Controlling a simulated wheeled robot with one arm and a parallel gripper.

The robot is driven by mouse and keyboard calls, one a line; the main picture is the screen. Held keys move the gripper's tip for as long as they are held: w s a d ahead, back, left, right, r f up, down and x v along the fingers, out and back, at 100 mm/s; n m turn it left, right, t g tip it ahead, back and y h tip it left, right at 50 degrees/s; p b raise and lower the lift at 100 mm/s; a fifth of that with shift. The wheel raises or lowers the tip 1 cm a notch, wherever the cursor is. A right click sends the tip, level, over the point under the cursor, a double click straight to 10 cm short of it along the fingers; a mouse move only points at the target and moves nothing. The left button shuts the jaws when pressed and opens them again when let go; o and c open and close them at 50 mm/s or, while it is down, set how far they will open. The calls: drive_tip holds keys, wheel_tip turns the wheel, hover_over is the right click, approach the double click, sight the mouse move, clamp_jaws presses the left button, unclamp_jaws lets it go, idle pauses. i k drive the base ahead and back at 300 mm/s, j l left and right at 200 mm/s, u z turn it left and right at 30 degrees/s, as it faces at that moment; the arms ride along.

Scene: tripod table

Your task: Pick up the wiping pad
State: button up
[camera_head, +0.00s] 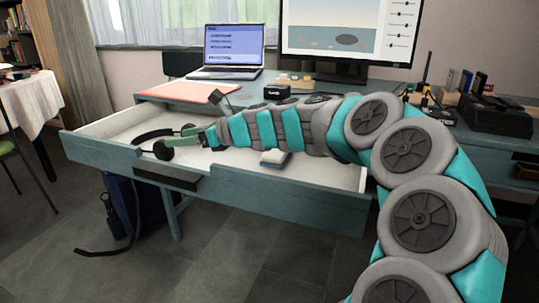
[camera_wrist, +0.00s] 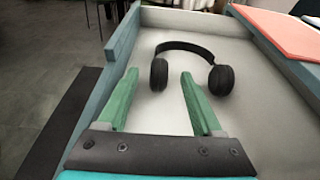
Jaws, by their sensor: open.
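A small blue-and-white block that looks like the wiping pad (camera_head: 275,157) lies in the open drawer (camera_head: 330,173), just below my arm in the head view. My arm partly covers it. It does not show in the wrist view. My gripper (camera_head: 179,143) is over the left part of the drawer, left of the pad. Its two green fingers are spread apart with nothing between them, as the wrist view also shows (camera_wrist: 158,77). The fingertips point toward black headphones (camera_wrist: 192,50). I cannot tell whether they touch the headphones.
The headphones lie at the drawer's left end. The drawer's walls surround the pad. On the desk are a red folder (camera_head: 188,91), a laptop (camera_head: 233,50), a small black box (camera_head: 276,91) and a monitor (camera_head: 340,30). The drawer floor between headphones and pad looks mostly clear.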

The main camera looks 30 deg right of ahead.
sight(275, 159)
drive_tip(key=k+l+z, duration=0.1)
drive_tip(key=l+z, duration=0.6)
drive_tip(key=l, duration=0.15)
drive_tip(key=l+z, duration=0.35)
drive_tip(key=l, duration=0.1)
